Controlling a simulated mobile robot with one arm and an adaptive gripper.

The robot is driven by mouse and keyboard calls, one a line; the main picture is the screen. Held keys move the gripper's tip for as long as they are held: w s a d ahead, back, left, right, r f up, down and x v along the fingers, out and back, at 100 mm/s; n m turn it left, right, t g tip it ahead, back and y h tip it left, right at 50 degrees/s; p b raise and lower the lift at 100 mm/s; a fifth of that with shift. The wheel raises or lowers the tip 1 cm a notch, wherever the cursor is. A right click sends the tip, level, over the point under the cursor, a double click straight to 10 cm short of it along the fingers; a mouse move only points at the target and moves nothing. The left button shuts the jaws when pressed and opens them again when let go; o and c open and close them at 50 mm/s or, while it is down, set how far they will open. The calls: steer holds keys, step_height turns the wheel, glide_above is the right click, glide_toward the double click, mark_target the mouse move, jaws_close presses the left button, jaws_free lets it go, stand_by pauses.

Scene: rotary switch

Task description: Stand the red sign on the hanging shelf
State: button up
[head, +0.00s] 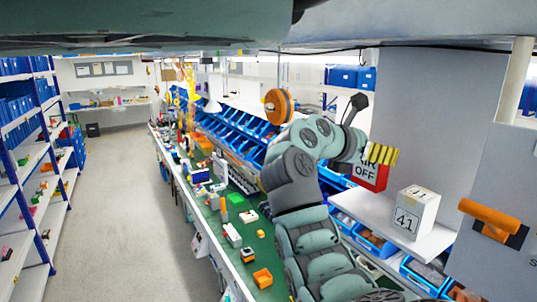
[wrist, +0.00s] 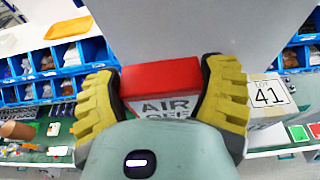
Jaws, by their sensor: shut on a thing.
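The red sign (head: 370,173) with a white panel reading "AIR OFF" is held upright in my gripper (head: 383,153), close to the grey wall panel. In the wrist view the sign (wrist: 160,82) sits between the two yellow ridged fingers of my gripper (wrist: 160,92), which press on its left and right sides. The hanging shelf (head: 375,222) is a white board to the right of my arm. The sign is above its left part in the head view; I cannot tell whether its lower edge touches the board.
A white box marked 41 (head: 414,212) stands on the shelf's right part; it also shows in the wrist view (wrist: 268,94). Blue bins (head: 370,243) hang below the shelf. The green workbench (head: 240,220) carries several small parts. An orange roll (head: 490,215) is at the right.

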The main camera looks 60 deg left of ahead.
mark_target(365, 167)
steer(key=shift+f+p, duration=1.4)
steer(key=shift+f, duration=0.7)
steer(key=o, duration=1.1)
steer(key=shift+f, duration=0.15)
steer(key=b+v, duration=1)
steer(key=v, duration=0.2)
